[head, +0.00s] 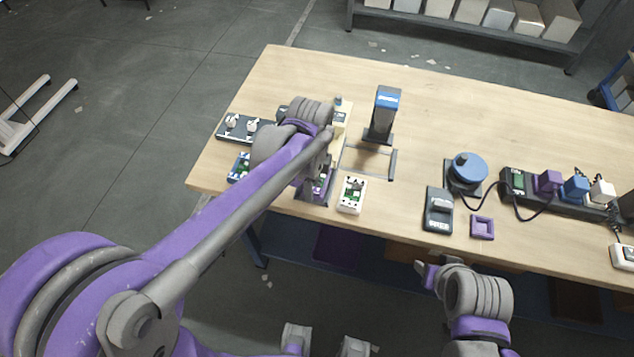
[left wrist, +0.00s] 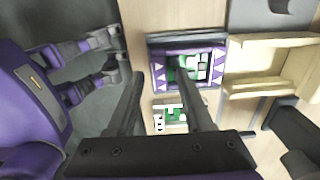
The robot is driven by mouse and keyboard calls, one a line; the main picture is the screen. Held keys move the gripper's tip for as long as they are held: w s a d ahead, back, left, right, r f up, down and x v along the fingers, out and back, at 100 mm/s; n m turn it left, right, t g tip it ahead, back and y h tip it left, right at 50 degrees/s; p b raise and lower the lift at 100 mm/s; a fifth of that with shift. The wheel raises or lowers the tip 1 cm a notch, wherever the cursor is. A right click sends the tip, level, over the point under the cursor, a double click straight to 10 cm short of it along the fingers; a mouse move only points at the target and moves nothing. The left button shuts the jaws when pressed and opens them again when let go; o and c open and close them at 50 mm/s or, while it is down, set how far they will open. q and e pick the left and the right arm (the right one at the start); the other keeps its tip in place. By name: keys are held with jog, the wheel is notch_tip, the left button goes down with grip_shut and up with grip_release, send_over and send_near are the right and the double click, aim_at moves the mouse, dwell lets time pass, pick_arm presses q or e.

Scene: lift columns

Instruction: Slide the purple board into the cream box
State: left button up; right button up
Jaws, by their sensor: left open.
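The purple board (left wrist: 157,70), with green and white parts and white triangles at its edges, lies at the table's front edge. In the head view it (head: 320,186) is mostly hidden by my left gripper (head: 318,180). The cream box (head: 341,122) stands behind it, partly covered by my left wrist; in the left wrist view its pale walls (left wrist: 268,42) are right of the board. My left gripper (left wrist: 158,78) is open above the board, one finger crossing the view of it; contact is unclear. My right gripper (head: 428,274) hangs in front of the table.
A white board (head: 352,194) lies just right of the purple one; a blue board (head: 238,168) lies left. A blue-topped post (head: 386,112) stands right of the box. A blue round device (head: 468,168), grey switch unit (head: 438,209) and power strip (head: 550,190) are further right. The table's back is clear.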

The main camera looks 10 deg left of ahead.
pick_arm(q)
jog(key=shift+c, duration=0.3)
grip_shut()
jog(key=shift+w+d, duration=0.1)
jog(key=shift+w, duration=2.5)
jog(key=shift+w+d, duration=0.1)
jog(key=shift+w, duration=2.5)
jog(key=shift+o, duration=0.3)
grip_release()
pick_arm(e)
jog(key=shift+r, duration=0.25)
pick_arm(q)
jog(key=shift+r, duration=0.1)
pick_arm(e)
jog(key=shift+w, duration=0.1)
pick_arm(q)
notch_tip(320, 180, up, 6)
jog(key=p, duration=0.3)
pick_arm(e)
jog(key=r, duration=0.2)
jog(key=w+r, duration=0.1)
jog(key=r, duration=0.1)
jog(key=shift+w, duration=0.2)
pick_arm(q)
jog(key=shift+s, duration=0.15)
pick_arm(e)
jog(key=shift+f, duration=0.1)
